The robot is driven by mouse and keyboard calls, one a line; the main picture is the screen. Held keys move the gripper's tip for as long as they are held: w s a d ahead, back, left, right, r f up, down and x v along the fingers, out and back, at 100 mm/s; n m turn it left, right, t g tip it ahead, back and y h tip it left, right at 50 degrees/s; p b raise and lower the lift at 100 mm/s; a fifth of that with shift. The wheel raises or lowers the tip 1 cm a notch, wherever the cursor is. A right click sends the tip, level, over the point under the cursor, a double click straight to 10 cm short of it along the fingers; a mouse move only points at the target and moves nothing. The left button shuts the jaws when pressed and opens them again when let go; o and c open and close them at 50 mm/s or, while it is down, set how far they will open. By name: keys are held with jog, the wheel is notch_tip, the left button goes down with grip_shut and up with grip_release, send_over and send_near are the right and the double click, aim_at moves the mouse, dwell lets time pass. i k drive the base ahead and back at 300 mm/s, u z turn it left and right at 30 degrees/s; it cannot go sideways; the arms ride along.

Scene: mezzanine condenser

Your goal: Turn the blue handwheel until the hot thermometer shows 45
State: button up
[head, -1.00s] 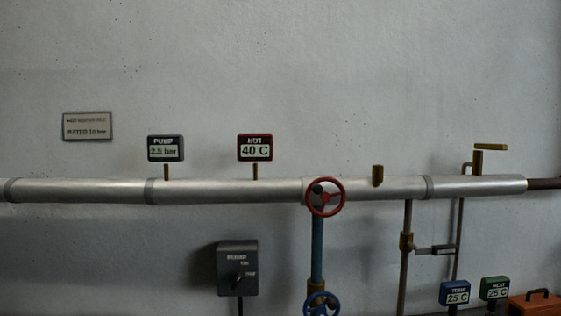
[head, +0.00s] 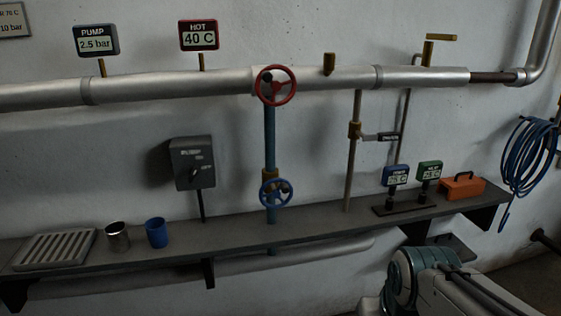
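The blue handwheel (head: 276,192) sits low on a vertical blue pipe, just above a dark shelf. The hot thermometer (head: 199,36), a red-framed display marked HOT, stands on the silver pipe and reads 40 C. A red handwheel (head: 276,86) is on the same blue pipe line, above the blue one, in front of the silver pipe. Part of my arm shows at the bottom right, below the shelf and apart from both wheels. My gripper is not in view.
The shelf (head: 330,220) carries a grey grate (head: 54,249), a metal cup (head: 118,236), a blue cup (head: 156,232) and an orange toolbox (head: 462,187). A pump display (head: 97,41) reads 2.5 bar. A dark switch box (head: 193,163) is left of the wheels. A blue hose (head: 528,155) hangs right.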

aim_at(286, 187)
jog(key=z, duration=1.55)
jog(key=k, duration=0.95)
jog(key=u, duration=1.5)
jog(key=i, duration=0.5)
